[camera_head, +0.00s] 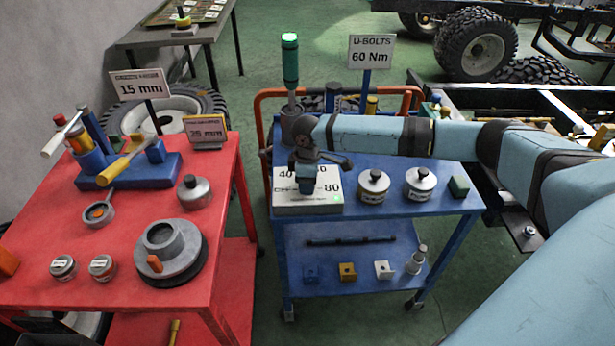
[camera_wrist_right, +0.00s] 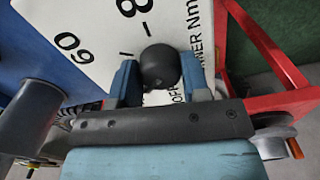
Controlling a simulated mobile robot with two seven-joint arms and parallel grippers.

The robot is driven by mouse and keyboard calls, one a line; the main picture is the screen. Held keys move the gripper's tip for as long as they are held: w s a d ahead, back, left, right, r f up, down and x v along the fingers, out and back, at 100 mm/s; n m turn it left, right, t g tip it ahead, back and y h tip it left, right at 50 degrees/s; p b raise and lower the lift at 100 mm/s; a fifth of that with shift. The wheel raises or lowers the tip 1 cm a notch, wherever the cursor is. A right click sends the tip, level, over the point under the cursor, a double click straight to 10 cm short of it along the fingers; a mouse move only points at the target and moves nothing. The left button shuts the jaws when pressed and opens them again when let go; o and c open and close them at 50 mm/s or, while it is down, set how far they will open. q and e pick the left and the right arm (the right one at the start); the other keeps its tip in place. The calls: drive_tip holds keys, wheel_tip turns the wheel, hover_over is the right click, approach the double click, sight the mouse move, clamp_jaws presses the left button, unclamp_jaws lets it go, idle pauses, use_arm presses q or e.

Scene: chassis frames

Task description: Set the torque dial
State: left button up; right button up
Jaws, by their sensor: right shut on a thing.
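The torque dial box (camera_head: 300,203) is white with printed numbers and a small green light. It sits on the near left part of the blue cart's top, and 40 and 80 can be read on it. My right gripper (camera_head: 306,178) reaches down over it and hides its middle. In the wrist view, the white dial face (camera_wrist_right: 80,25) shows "60", part of an "8" and "Nm". A round black knob (camera_wrist_right: 159,66) sits between the two blue fingers of my right gripper (camera_wrist_right: 160,80), which is shut on it. The knob's pointer cannot be made out. My left gripper is out of view.
A sign (camera_head: 371,52) reads "U-BOLTS 60 Nm". A red cart (camera_head: 130,210) with several parts stands at left, across a gap.

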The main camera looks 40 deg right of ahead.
drive_tip(key=n+p, duration=0.2)
drive_tip(key=p, duration=0.1)
drive_tip(key=shift+r+n, duration=0.3)
drive_tip(key=shift+n+p, duration=0.9)
drive_tip(key=shift+p, duration=0.1)
drive_tip(key=n+p, duration=0.2)
drive_tip(key=shift+f+n, duration=0.15)
drive_tip(key=shift+n, duration=0.15)
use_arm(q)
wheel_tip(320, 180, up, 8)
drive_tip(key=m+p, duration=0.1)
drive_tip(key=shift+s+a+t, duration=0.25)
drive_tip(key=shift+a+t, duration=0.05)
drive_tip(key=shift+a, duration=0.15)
use_arm(e)
drive_tip(key=shift+f+n, duration=0.15)
drive_tip(key=shift+n, duration=1.65)
use_arm(q)
drive_tip(key=shift+p, duration=0.3)
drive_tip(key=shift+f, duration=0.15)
use_arm(e)
drive_tip(key=o, duration=0.9)
